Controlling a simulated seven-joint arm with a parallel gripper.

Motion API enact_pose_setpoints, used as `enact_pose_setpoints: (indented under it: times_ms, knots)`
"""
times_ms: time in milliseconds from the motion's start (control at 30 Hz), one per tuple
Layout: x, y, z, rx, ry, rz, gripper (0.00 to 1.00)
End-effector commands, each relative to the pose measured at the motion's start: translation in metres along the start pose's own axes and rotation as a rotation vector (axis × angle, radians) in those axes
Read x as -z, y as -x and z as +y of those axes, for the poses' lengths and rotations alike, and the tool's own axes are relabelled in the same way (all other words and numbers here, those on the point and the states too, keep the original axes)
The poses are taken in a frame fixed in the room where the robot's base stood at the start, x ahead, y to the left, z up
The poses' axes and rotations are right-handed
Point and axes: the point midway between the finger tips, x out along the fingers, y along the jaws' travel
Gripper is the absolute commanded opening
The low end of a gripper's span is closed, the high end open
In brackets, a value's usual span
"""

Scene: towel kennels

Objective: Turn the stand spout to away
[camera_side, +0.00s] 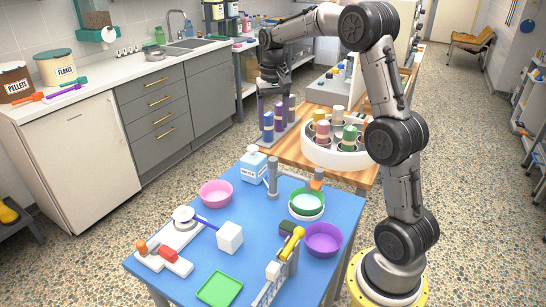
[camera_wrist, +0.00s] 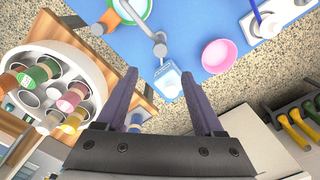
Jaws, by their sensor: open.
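The grey stand (camera_side: 272,178) is an upright post on the blue table, beside the white-and-blue bottle (camera_side: 254,167). Its thin grey spout reaches from the post top toward the green-rimmed bowl (camera_side: 306,204). In the wrist view the stand (camera_wrist: 160,48) is at top centre, and its spout (camera_wrist: 141,24) runs up and left to the bowl (camera_wrist: 132,10). My gripper (camera_side: 275,100) is high up behind the table, apart from the stand. In the wrist view its two dark purple fingers (camera_wrist: 159,74) are spread with nothing held.
A pink bowl (camera_side: 216,193), a purple bowl (camera_side: 323,239) and an orange object (camera_side: 317,178) stand on the blue table (camera_side: 190,262). A white round carousel (camera_side: 335,156) with coloured containers is behind it. Some open blue surface shows between the items.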

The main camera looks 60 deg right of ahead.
Motion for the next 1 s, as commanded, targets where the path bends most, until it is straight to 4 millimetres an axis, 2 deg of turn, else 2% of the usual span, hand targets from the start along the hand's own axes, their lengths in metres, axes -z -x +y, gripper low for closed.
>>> enact_pose_setpoints:
  times_ms: [400,600,800,1000]
  knots:
    - [-0.002,-0.081,0.0,-0.002,0.002,-0.005,0.69]
    - [-0.001,-0.11,0.0,-0.001,0.002,-0.004,0.69]
    - [-0.001,-0.122,-0.001,0.0,0.002,0.0,0.69]
    - [-0.001,-0.123,0.0,0.0,0.002,0.0,0.69]
